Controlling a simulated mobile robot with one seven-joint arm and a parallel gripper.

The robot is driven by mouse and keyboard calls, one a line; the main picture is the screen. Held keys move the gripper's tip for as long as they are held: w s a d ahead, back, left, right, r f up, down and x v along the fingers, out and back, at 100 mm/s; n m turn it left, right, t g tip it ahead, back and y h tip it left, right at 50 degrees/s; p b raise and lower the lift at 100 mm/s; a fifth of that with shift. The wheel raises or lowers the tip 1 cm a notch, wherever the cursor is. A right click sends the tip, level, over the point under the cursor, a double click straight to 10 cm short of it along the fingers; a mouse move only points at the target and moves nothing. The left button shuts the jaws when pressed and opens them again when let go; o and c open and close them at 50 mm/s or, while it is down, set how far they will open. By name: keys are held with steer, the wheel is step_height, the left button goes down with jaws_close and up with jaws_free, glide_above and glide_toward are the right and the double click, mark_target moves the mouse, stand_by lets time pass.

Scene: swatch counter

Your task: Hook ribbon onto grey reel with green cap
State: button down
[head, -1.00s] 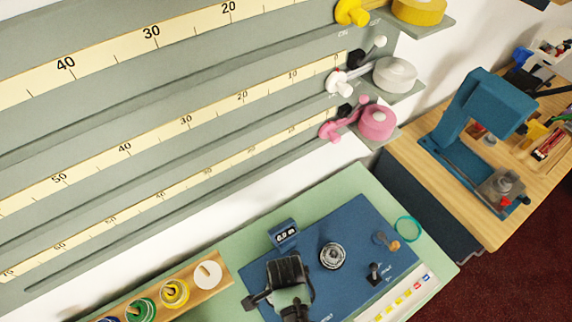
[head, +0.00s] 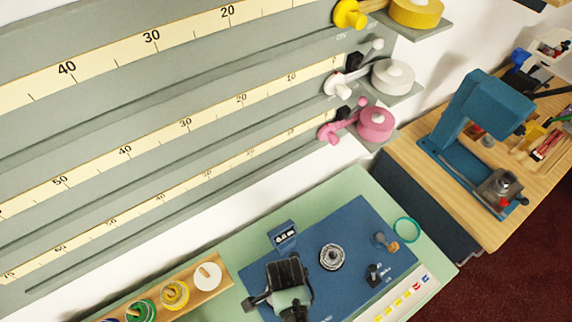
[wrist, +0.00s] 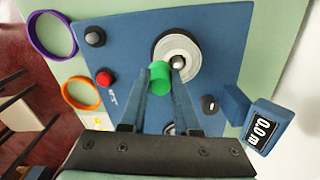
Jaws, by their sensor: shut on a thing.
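My gripper (wrist: 164,78) is low over the blue panel, its fingers shut on a small green cap (wrist: 160,79). In the wrist view the cap is beside the hub of the grey reel (wrist: 176,44) and overlaps the reel's near edge; I cannot tell whether they touch. In the head view the dark gripper body (head: 285,273) is left of the grey reel (head: 333,257); the cap and fingertips are hidden there. No ribbon strand is clearly visible at the gripper.
A counter box (wrist: 265,128) stands right of the reel in the wrist view. A red button (wrist: 104,78), purple ring (wrist: 52,34) and orange ring (wrist: 80,94) are left. In the head view, a wooden rack (head: 218,258) with spools is left, below the ruler wall.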

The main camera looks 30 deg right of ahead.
steer(key=shift+a+r+p, duration=0.2)
steer(key=shift+r+p, duration=0.5)
steer(key=shift+p, duration=0.15)
step_height(320, 180, up, 4)
steer(key=p, duration=0.3)
steer(key=shift+d+f+p, duration=0.1)
steer(key=shift+f+p, duration=0.1)
steer(key=shift+p, duration=0.1)
